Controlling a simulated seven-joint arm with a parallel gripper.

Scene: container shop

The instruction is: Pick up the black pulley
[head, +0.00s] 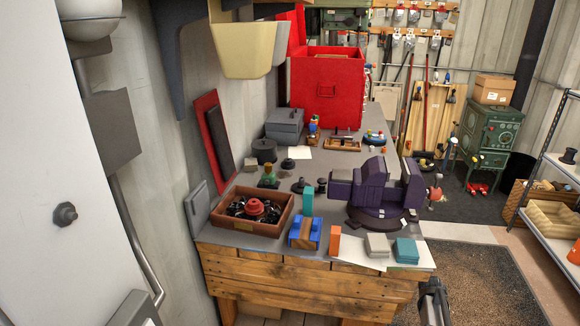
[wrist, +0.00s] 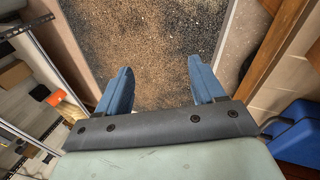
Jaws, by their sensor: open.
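My gripper (wrist: 160,64) is open and empty in the wrist view. Its two blue fingers are spread above the speckled floor mat. Several small dark round parts lie on the workbench in the head view. One is a black disc-shaped part (head: 288,164) near the middle. Two more, a dark part with a raised hub (head: 298,186) and a dark knob-like part (head: 322,185), stand closer to the front. I cannot tell for certain which is the black pulley. None of them shows in the wrist view, and my gripper is apart from them.
A grey box (head: 284,125) stands behind.

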